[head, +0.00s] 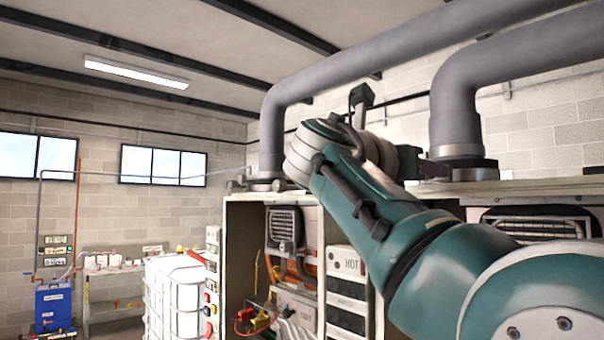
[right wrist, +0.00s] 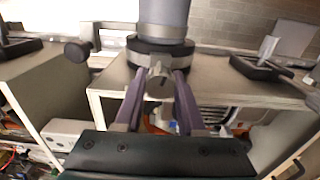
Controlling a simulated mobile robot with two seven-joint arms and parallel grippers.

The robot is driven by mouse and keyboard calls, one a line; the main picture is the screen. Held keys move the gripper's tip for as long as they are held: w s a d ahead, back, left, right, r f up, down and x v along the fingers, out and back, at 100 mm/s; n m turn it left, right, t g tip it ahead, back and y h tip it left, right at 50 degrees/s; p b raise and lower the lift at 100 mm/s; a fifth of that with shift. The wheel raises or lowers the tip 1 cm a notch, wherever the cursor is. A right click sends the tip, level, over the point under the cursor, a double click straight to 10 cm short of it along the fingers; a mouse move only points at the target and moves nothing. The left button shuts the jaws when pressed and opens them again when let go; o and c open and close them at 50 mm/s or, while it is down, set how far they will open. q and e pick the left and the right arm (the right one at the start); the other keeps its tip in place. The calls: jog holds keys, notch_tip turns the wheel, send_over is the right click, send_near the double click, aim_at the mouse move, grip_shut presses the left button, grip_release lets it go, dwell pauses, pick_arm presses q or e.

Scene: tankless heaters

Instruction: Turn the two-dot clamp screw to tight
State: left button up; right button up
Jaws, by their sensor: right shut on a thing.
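My right gripper (right wrist: 159,84) is shut on a small grey clamp screw (right wrist: 158,70) in the right wrist view, with one finger on each side of it. The screw sits on the front of a dark and silver pipe clamp (right wrist: 160,50) around the foot of a grey pipe (right wrist: 164,14). I cannot make out dots on the screw. The arm hides the screw there. My left gripper is in neither view.
Another grey pipe (head: 272,130) with its own collar (head: 266,184) stands left of my arm. Below are open heater cabinets (head: 240,250) with hoses and a HOT-marked panel (head: 348,264). A dark bracket (right wrist: 262,68) stands right of the clamp in the wrist view.

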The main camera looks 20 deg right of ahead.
grip_shut()
jog(key=shift+f+m+b, duration=0.2)
jog(key=shift+m+b, duration=0.5)
jog(key=shift+b, duration=0.2)
jog(key=shift+r+m+b, duration=0.15)
jog(key=shift+m+b, duration=0.2)
jog(key=shift+m, duration=0.35)
jog(key=shift+r, duration=0.1)
jog(key=o, duration=0.8)
grip_release()
